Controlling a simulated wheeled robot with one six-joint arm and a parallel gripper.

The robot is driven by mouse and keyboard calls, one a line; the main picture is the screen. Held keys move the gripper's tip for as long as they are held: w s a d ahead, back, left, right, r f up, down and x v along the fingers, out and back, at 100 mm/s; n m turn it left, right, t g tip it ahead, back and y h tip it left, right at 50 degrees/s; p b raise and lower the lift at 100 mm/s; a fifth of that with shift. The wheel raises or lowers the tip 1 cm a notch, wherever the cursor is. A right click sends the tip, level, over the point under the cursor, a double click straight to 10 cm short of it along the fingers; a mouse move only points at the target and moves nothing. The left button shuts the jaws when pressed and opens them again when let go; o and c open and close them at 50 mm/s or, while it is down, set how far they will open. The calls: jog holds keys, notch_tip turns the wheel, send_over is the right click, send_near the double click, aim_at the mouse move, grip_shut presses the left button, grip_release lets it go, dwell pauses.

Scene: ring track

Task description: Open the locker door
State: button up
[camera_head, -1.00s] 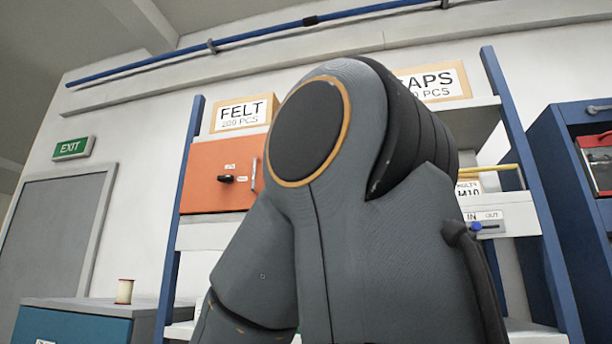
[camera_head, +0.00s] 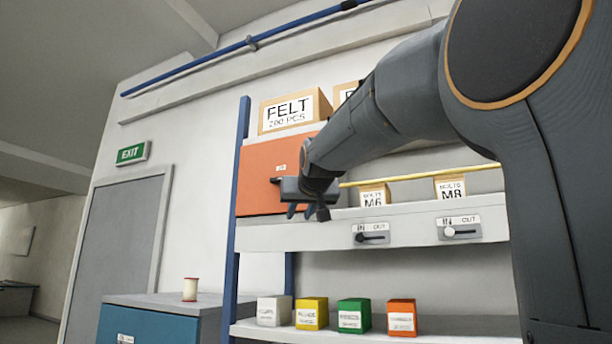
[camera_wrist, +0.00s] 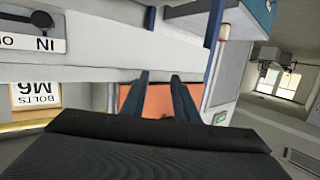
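An orange locker (camera_head: 258,160) sits on the upper shelf at the rack's left end, its front shut as far as I can see. A dark handle (camera_head: 276,181) shows on the front, partly hidden by my gripper in the head view. My gripper (camera_head: 306,212) is in front of the locker's lower right part, just right of and below the handle. In the wrist view its two fingers (camera_wrist: 162,88) are apart with nothing between them. The orange front (camera_wrist: 158,102) shows beyond and between them there. I cannot make out the handle in the wrist view.
A FELT box (camera_head: 293,110) stands on top of the locker. M6 (camera_head: 374,195) and M8 (camera_head: 450,188) bolt boxes and a yellow rod are to the right, above two IN/OUT sliders. Several small boxes line the lower shelf. A blue cabinet (camera_head: 150,325) with a spool (camera_head: 190,289) stands lower left.

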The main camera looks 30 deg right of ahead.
jog(key=s+d+r+t+h, duration=0.15)
jog(key=s+r, duration=0.25)
jog(key=r, duration=0.9)
jog(key=p+x, duration=0.3)
jog(key=x, duration=0.4)
jog(key=shift+w+r+t, duration=0.3)
jog(key=shift+w+t, duration=0.05)
jog(key=shift+w, duration=0.05)
jog(key=shift+d, duration=0.1)
jog(key=shift+c, duration=0.3)
grip_shut()
